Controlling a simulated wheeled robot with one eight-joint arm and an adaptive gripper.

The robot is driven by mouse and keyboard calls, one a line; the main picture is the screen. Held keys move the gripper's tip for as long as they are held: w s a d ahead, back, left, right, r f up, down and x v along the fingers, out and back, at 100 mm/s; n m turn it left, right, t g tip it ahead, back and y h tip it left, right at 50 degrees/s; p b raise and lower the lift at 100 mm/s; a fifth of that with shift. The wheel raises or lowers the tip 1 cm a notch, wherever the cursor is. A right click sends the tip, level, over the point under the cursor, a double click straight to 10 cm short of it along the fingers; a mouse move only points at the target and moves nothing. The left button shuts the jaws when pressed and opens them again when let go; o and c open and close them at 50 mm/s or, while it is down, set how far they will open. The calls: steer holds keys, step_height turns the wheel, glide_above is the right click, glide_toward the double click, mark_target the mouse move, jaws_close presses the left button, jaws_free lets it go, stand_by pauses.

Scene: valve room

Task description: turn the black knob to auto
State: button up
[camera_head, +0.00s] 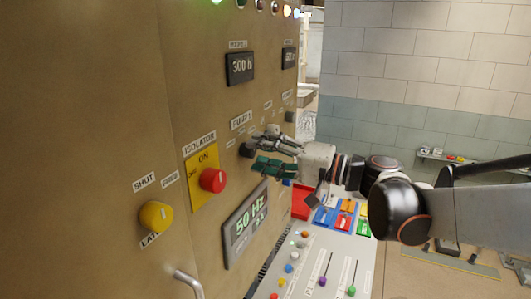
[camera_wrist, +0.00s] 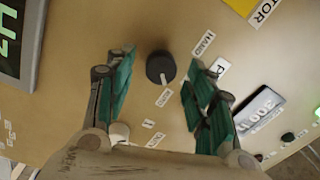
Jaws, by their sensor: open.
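The black knob (camera_head: 247,150) is on the tan panel, partly hidden by my gripper (camera_head: 259,149) in the head view. In the wrist view the black knob (camera_wrist: 160,66) is round, with a pale pointer mark on its lower edge, towards a small white label (camera_wrist: 163,97) that I cannot read clearly. A label reading HAND (camera_wrist: 204,43) is up and right of it. My gripper (camera_wrist: 161,58) is open, its green-padded fingers on either side of the knob in that view, with visible gaps. I cannot tell how far the fingertips are from the panel.
A red isolator knob (camera_head: 213,180) on a yellow plate and a yellow knob (camera_head: 156,216) are to the left. A 50 Hz display (camera_head: 245,225) is below. A sloping console (camera_head: 318,262) with levers and coloured buttons extends beneath the arm. A metal handle (camera_head: 188,281) protrudes at lower left.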

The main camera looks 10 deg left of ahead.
steer(key=v, duration=1)
steer(key=s+d+f+h+b, duration=0.1)
steer(key=s+f+h+b, duration=0.3)
steer(key=f, duration=0.5)
steer(key=s+d+f+h+b, duration=0.25)
steer(key=s+f+h, duration=0.2)
steer(key=f, duration=0.45)
steer(key=s+d+f+t+h+b, duration=0.1)
steer(key=s+d+f+h+b, duration=0.7)
steer(key=d+f, duration=0.5)
steer(key=shift+s+d+f+h, duration=0.2)
steer(key=shift+s+f+h, duration=0.3)
steer(key=shift+f, duration=0.45)
